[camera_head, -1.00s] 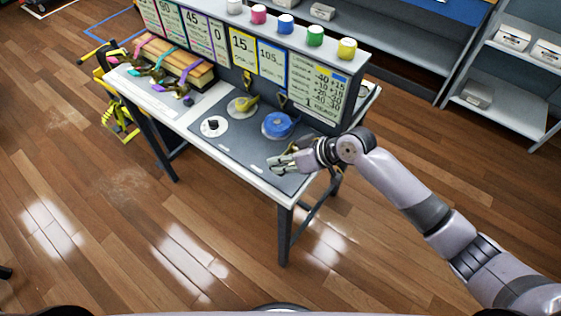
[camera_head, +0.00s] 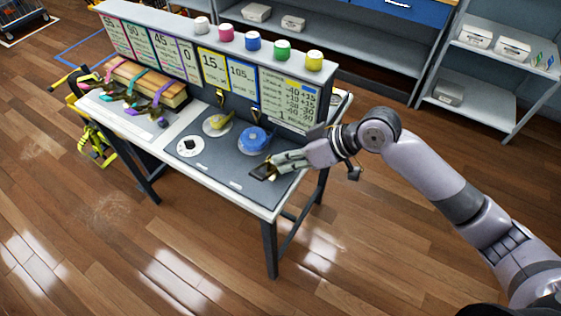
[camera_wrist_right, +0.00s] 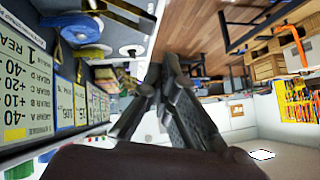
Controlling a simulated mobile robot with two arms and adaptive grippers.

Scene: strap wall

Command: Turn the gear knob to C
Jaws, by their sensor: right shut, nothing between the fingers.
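The grey panel (camera_head: 212,172) on the table carries three dials: a small black knob on a white disc (camera_head: 190,147), a yellow knob (camera_head: 218,122) on a pale disc, and a blue knob (camera_head: 254,141). My left gripper is not in view.
Behind the panel stands an upright board with number cards (camera_head: 288,98) and several coloured caps on top. Straps lie over a wooden block (camera_head: 150,82) at the table's left. Grey shelves (camera_head: 480,90) stand behind. The floor in front is clear.

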